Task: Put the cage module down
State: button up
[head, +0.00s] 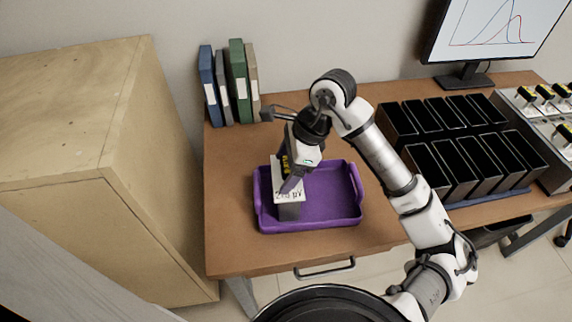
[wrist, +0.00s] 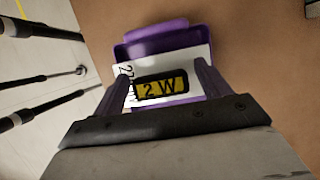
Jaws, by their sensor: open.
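The cage module (head: 288,211) is a dark block with a white plate reading about "270 µV" and a yellow "2 W" label. It stands in the left part of the purple tray (head: 338,223) on the desk. In the wrist view, the module (wrist: 162,87) lies between the two fingers of my gripper (wrist: 160,78), with the tray (wrist: 155,47) behind it. My gripper (head: 291,183) is open and low over the module, its fingers on either side. The module's underside is hidden, and finger contact is not clear.
Several black open bins (head: 455,150) stand right of the tray. Binders (head: 229,85) stand at the back left, a monitor (head: 500,30) at the back right. A wooden cabinet (head: 80,180) is left of the desk. Bare desk (head: 235,160) surrounds the tray's left and back.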

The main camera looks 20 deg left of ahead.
jog(key=shift+r, duration=0.1)
jog(key=shift+r+p, duration=0.45)
jog(key=shift+p, duration=0.3)
jog(key=b+v, duration=0.3)
jog(key=v, duration=0.8)
jog(key=shift+d+r, duration=0.2)
jog(key=shift+w, duration=0.1)
